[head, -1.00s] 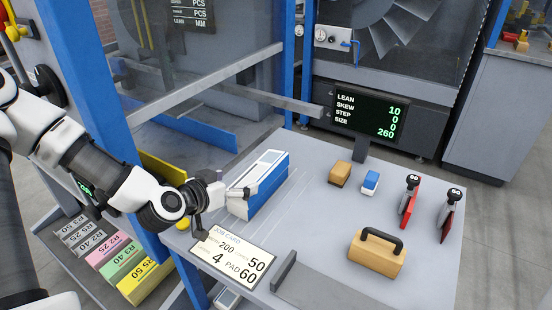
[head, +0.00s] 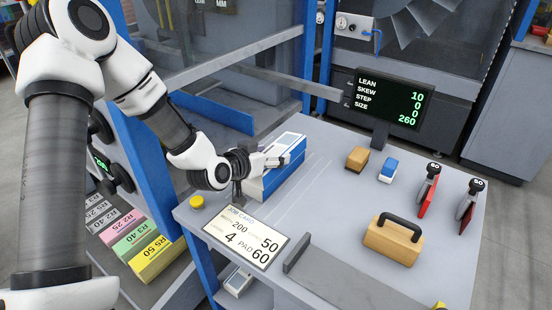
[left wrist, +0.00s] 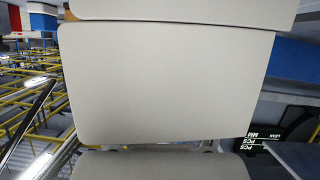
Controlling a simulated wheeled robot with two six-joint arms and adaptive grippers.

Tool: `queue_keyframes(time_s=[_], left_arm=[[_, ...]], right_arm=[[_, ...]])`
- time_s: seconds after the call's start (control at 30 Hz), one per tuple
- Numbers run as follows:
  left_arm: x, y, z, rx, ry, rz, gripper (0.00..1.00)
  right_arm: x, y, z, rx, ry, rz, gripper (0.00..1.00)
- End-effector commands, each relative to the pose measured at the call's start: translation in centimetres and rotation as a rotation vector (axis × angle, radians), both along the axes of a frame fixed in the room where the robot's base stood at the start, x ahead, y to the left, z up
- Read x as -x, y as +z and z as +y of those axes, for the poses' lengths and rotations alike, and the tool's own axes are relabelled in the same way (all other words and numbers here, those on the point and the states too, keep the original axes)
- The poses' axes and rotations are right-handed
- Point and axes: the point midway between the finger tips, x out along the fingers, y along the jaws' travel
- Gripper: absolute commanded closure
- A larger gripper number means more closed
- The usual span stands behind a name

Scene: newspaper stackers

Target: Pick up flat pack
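A blue box with a white top (head: 284,176) lies on the left part of the grey worktable. It is the thing nearest to my left gripper, but I cannot tell for certain that it is the flat pack. My left gripper (head: 279,161) reaches over the box from the left, its fingers at the white top and upper edge. Part of the box is hidden behind it. I cannot tell whether the fingers touch it or are closed. In the left wrist view a large pale panel (left wrist: 165,80) fills the middle, too close to identify. My right gripper is not in view.
The worktable (head: 330,215) also holds a job card (head: 247,238), a wooden block with a black handle (head: 393,240), small brown (head: 357,158) and blue (head: 388,169) blocks, and two red-bladed tools. A display (head: 390,102) stands behind. A blue post (head: 150,170) is left of the table.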

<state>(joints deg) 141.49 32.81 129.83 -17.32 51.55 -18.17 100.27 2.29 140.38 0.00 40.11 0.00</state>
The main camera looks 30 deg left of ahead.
Motion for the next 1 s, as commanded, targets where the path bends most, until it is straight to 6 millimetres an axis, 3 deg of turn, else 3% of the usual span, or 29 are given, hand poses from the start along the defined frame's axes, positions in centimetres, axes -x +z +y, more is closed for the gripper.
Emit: queue_keyframes(time_s=[0.03, 0.1, 0.13, 0.47, 0.77, 1.0], left_arm=[[0.0, 0.0, 0.0, 0.000, 0.000, 0.000, 0.59], [0.0, 0.0, 0.0, 0.000, 0.000, 0.001, 0.84], [0.0, 0.0, 0.0, 0.000, 0.000, 0.001, 0.85], [0.0, 0.3, 0.0, 0.000, 0.000, 0.000, 0.85], [0.0, 3.6, 0.0, 0.000, 0.000, -0.004, 0.85], [4.3, 4.0, -2.2, 0.002, -0.002, 0.001, 0.85]], right_arm=[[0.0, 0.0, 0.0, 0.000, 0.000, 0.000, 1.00], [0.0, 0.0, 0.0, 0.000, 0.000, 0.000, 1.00], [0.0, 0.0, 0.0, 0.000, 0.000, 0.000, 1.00], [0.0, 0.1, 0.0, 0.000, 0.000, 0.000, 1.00], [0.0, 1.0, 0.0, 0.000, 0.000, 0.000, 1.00], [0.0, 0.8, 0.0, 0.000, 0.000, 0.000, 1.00]])
